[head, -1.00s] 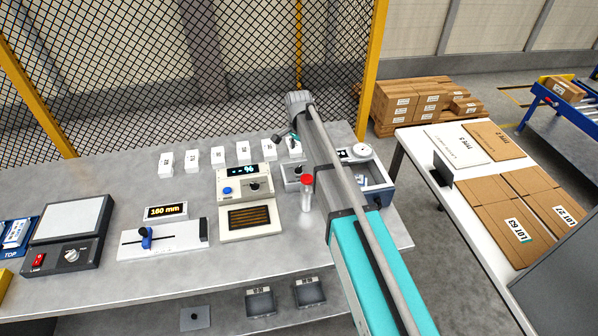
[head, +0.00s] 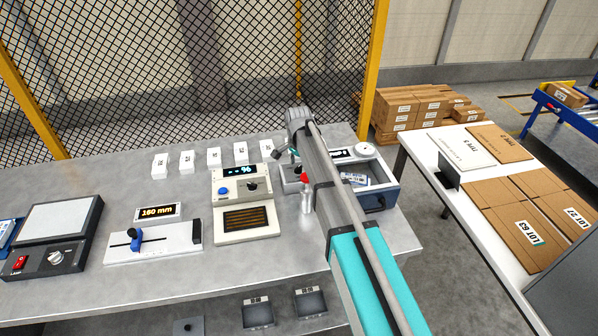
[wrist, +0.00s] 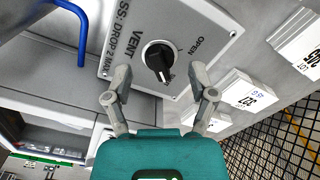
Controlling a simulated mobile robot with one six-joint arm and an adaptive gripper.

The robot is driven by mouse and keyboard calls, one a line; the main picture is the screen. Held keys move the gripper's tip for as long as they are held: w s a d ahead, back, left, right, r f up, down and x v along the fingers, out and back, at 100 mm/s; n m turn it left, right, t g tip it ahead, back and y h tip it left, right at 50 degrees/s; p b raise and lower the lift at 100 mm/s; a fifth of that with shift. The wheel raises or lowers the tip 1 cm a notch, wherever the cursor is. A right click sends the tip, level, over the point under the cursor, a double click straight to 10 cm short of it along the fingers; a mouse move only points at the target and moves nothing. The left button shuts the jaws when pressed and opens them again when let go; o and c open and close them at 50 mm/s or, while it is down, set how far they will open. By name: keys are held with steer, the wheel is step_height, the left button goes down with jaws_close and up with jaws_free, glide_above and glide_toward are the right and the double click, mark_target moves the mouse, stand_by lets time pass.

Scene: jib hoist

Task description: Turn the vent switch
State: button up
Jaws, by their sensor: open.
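The vent switch (wrist: 158,60) is a black round knob with a raised grip bar, set on a grey plate (wrist: 203,38) marked VENT and OPEN in the wrist view. My gripper (wrist: 160,84) is open and empty, its two fingers apart, one on either side just below the knob in the picture. I see no contact with the knob. In the head view my arm reaches across the bench, and its forearm and wrist hide part of the area around the gripper.
White numbered blocks (head: 187,162) stand in a row at the bench's back, before a mesh fence (head: 200,60). A red-topped cylinder (head: 306,196) stands close beside my arm. A beige unit with a display (head: 240,200) is left of it. A blue bent bar (wrist: 82,25) shows in the wrist view.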

steer(key=shift+f+b, duration=0.3)
steer(key=shift+f, duration=0.25)
jaws_close()
